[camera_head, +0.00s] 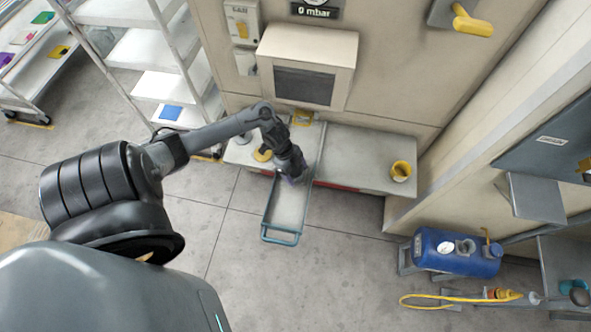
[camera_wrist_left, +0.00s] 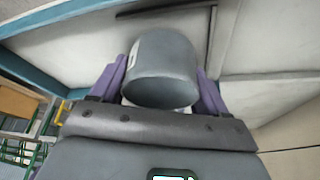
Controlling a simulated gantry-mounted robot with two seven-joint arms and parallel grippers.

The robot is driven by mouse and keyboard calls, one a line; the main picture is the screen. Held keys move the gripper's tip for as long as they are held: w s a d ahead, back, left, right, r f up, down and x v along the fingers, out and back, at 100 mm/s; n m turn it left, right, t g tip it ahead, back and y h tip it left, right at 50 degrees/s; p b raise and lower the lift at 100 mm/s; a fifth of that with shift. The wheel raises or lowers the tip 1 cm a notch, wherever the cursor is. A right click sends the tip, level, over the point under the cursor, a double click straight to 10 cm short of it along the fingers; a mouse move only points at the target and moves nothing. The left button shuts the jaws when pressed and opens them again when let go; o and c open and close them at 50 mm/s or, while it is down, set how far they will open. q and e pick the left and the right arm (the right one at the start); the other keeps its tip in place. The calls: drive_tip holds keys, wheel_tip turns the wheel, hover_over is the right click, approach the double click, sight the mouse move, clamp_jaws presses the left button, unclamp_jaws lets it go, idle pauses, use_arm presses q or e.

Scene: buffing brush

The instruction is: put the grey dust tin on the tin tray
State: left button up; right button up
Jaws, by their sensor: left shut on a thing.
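My left gripper (camera_head: 293,179) is over the back part of a long pale tray (camera_head: 287,207) with a blue rim and handle. In the left wrist view, its purple fingers are shut on the grey dust tin (camera_wrist_left: 161,72), one on each side. The tin is a plain grey cylinder with a pale label at its left edge. In the head view the gripper hides the tin. Pale surfaces and a blue rim (camera_wrist_left: 65,15) show behind the tin in the wrist view. I cannot tell whether the tin touches the tray. My right gripper is in neither view.
The tray juts out from a low grey bench (camera_head: 365,150). A yellow cup (camera_head: 401,170) stands at the bench's right end, and a yellow item (camera_head: 262,154) lies left of my gripper. A boxy housing (camera_head: 306,75) overhangs the bench. A white shelf rack (camera_head: 150,50) stands left.

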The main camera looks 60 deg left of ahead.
use_arm(q)
drive_tip(key=shift+f, duration=0.2)
drive_tip(key=o, duration=0.8)
drive_tip(key=shift+o, duration=0.2)
drive_tip(key=shift+r, duration=0.15)
